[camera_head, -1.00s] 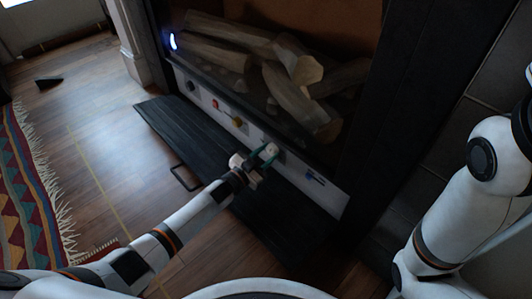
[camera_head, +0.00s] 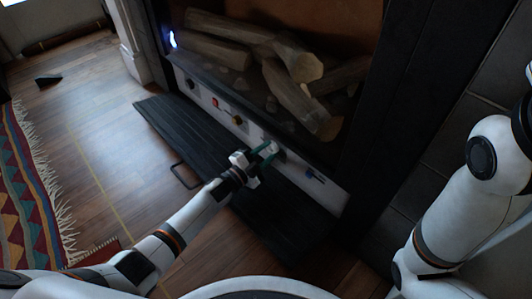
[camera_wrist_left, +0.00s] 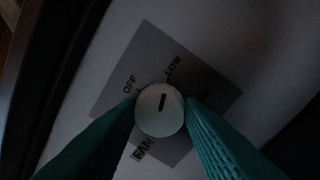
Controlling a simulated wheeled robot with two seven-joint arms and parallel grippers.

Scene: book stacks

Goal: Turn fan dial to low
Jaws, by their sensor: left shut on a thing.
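The fan dial (camera_wrist_left: 159,110) is a round pale knob with a dark pointer mark, on a grey plate (camera_wrist_left: 205,90) lettered OFF, LOW and FAN. In the left wrist view its mark points up and slightly right, toward the LOW side. My left gripper (camera_wrist_left: 160,113) has its green fingers on either side of the dial, shut on it. In the head view the left gripper (camera_head: 266,154) is at the white control panel (camera_head: 225,113) under the fireplace, and its fingers hide most of the dial. My right gripper is out of view; only its arm shows at the right.
Logs (camera_head: 295,90) lie above in the fireplace. A dark lowered flap (camera_head: 165,118) with a handle extends below the panel.

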